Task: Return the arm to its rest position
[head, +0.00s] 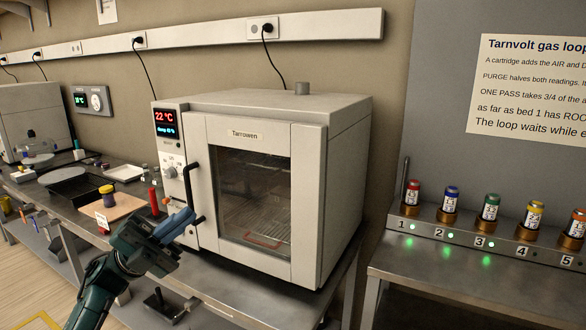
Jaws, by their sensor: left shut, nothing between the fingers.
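My left gripper (174,224) is in the lower left of the head view, on the dark green arm that comes up from the bottom edge. It is shut and empty. It is in front of the left side of the Tarrowen oven (335,155), just below the dark door handle (188,180). I cannot tell whether it touches the oven. The oven door (250,255) is closed, and a wire rack shows through its window. My right gripper is not in view.
A steel bench (205,285) carries the oven. On the right, a numbered rack (455,235) holds several coloured cartridges. A gap separates the two benches.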

